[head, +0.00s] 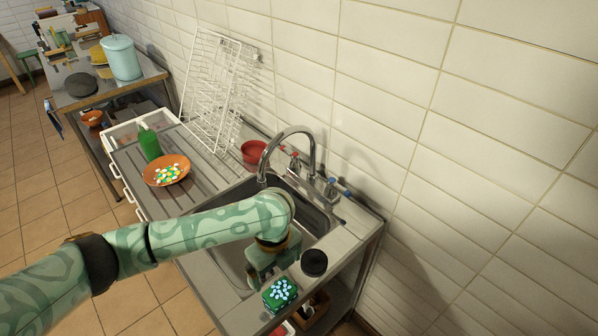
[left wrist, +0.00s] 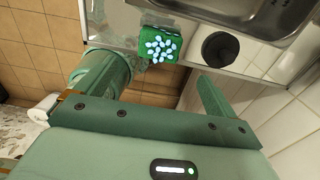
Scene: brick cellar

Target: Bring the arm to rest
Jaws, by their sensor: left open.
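My left arm reaches in from the left in the head view, its forearm over the sink (head: 232,272). My left gripper (head: 272,262) points down near the front right of the sink. In the left wrist view its two fingers (left wrist: 157,85) are wide apart with nothing held between them. A green block with pale dots (head: 280,294) lies on the counter close to the gripper; it also shows beyond the fingers in the left wrist view (left wrist: 160,46). My right gripper is in neither view.
A black round object (head: 314,263) stands on the counter right of the gripper. A chrome faucet (head: 312,150) rises behind the sink. A red bowl (head: 254,152), white rack (head: 215,95), green bottle (head: 149,144) and orange plate (head: 167,170) stand farther left. A tiled wall closes the right side.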

